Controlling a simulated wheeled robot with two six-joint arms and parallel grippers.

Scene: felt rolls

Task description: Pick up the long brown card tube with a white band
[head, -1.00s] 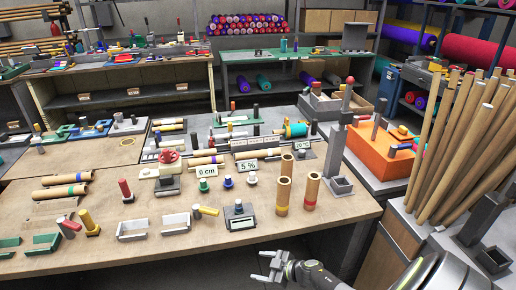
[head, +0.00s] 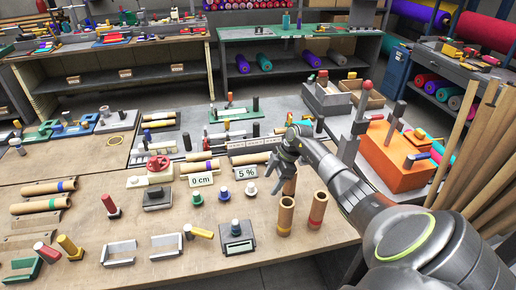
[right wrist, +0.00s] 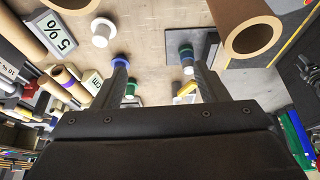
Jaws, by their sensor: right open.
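Several brown card tubes are in the head view, but I cannot make out a white band on any of them. Two lie at the left, one with a blue band (head: 50,187) and one below it (head: 40,205). A tube with a purple band (head: 198,166) lies mid-table. Upright tubes stand at the right, one open-topped (head: 285,215) and one with a red band (head: 317,210); another is partly hidden behind my right gripper. My right gripper (head: 272,172) is open and empty above the table beside them. Its fingers (right wrist: 160,78) are apart in the right wrist view. My left gripper is not in view.
Signs reading 0 cm (head: 201,180) and 5 % (head: 245,172) stand mid-table. A dark scale (head: 237,237), white trays (head: 168,246) and small stamps crowd the front. An orange box (head: 395,160) is at the right. Tall tubes (head: 480,150) lean at the far right.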

